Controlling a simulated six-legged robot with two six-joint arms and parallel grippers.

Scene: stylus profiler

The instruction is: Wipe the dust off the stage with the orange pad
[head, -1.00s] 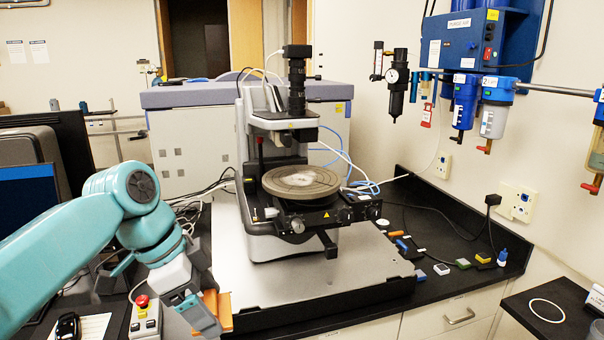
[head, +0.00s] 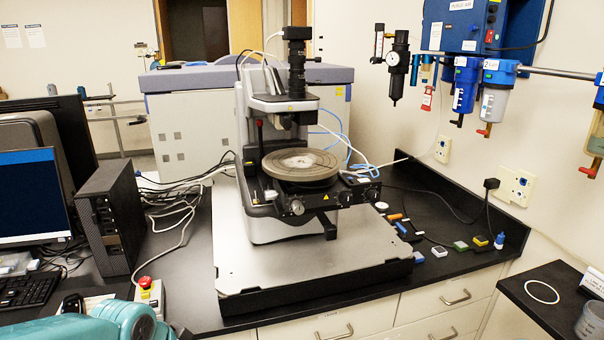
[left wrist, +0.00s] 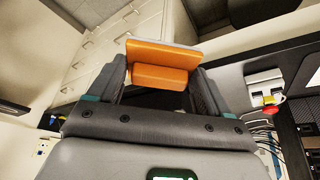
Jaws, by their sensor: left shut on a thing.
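The round stage (head: 272,171) sits on the profiler under its upright column. A pale dusty patch (head: 299,161) lies on the middle of its top. In the left wrist view my left gripper (left wrist: 158,77) is shut on the orange pad (left wrist: 163,53), which sits crosswise between the fingertips. The pad has a pale strip along its far edge. In the head view only a teal part of my left arm shows at the bottom left; the gripper and pad are out of that view, away from the stage. My right gripper is in neither view.
The profiler's pale base plate (head: 318,266) has free room in front of the stage. A red emergency-stop button (head: 146,283) stands left of it, near a black computer tower (head: 112,215). Several small coloured blocks lie at the right. Cables run over the bench behind.

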